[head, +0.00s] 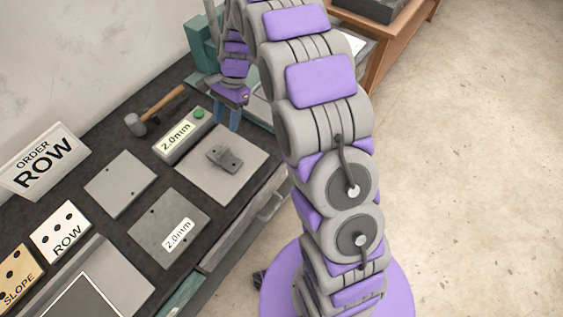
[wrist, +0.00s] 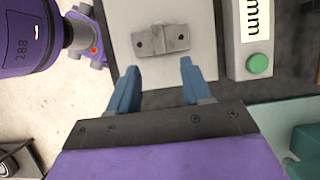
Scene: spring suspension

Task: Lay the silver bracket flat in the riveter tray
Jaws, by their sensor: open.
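The silver bracket (head: 224,158) is a small grey piece with holes, lying on a light grey square plate (head: 193,172) on the dark bench. In the wrist view the bracket (wrist: 161,40) lies just beyond the blue fingertips. My gripper (head: 228,118) is open and empty, behind the bracket in the head view. In the wrist view my gripper (wrist: 158,64) has its fingers apart, with the bracket centred ahead of the gap. A teal machine (head: 204,47) stands at the back, perhaps the riveter. My arm partly hides that area, and I cannot clearly make out the tray.
A box labelled 2.0mm with a green button (head: 199,114) stands beside the plate. It also shows in the wrist view (wrist: 259,64). A hammer (head: 150,112), flat sheets (head: 120,184) and ROW (head: 62,232) and SLOPE (head: 17,275) cards lie on the bench. Open floor is right.

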